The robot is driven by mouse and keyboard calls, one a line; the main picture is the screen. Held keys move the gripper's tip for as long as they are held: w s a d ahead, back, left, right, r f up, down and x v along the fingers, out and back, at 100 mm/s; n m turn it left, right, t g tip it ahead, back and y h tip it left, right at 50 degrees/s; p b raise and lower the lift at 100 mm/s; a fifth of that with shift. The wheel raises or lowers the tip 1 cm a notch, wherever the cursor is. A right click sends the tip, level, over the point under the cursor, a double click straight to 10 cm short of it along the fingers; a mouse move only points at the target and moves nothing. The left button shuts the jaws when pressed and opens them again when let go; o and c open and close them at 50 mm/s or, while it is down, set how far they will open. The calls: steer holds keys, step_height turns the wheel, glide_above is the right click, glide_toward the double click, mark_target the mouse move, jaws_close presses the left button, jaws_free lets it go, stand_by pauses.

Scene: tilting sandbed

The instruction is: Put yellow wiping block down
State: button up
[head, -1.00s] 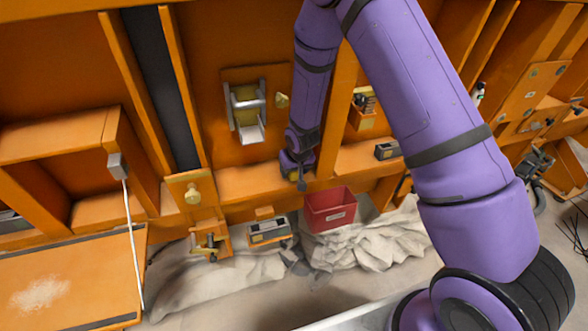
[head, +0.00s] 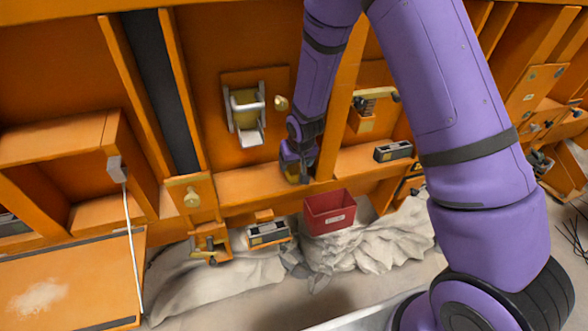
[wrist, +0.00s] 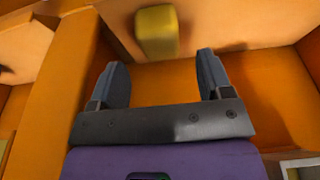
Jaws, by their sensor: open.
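The yellow wiping block (wrist: 157,32) shows in the wrist view, just past my fingertips and near the middle of the gap. It appears to rest against or on the orange surface, apart from both fingers. My gripper (wrist: 160,60) is open, with a dark finger on either side and nothing between them. In the head view my gripper is low over the orange ledge (head: 240,182), mostly hidden by my purple wrist, and the block is hard to make out there.
A red bin (head: 330,212) stands below and right of my wrist. A grey-and-black device (head: 268,232) is left of it. A roller fixture (head: 246,108) is on the orange panel to the left. An orange upright (head: 343,110) stands close on the right.

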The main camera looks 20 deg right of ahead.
steer(key=v, duration=0.6)
steer(key=shift+s, duration=0.15)
stand_by(0.3)
